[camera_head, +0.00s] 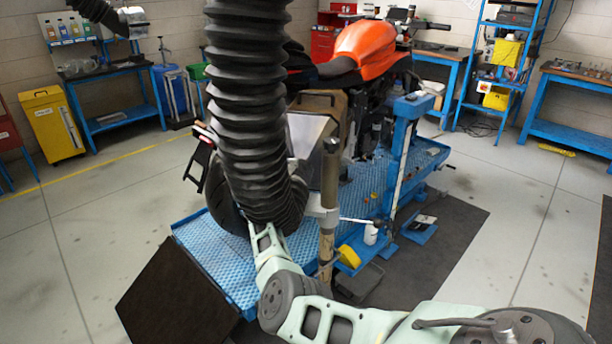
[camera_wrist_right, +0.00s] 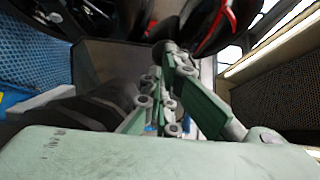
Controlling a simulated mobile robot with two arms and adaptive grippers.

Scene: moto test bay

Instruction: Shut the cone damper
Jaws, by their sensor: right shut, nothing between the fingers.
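A thick black corrugated hose (camera_head: 250,110) hangs in front of the motorcycle's rear in the head view and curves at its lower end. I cannot clearly make out the cone or its damper; the hose and my right arm cover that area. My right gripper shows in the wrist view (camera_wrist_right: 166,58), with its green fingers together and nothing visible between them. Its tips are near a dark round part; I cannot tell whether they touch. In the head view my right arm reaches to the hose's lower end, and its fingertips are not clear. My left gripper is not in view.
The orange motorcycle (camera_head: 363,42) stands on a blue lift (camera_head: 215,262). A bronze upright tube (camera_head: 328,200) and a thin metal lever (camera_head: 362,221) are just right of the hose. A dark tilted panel (camera_head: 172,300) is at the lower left. The left floor is mostly clear.

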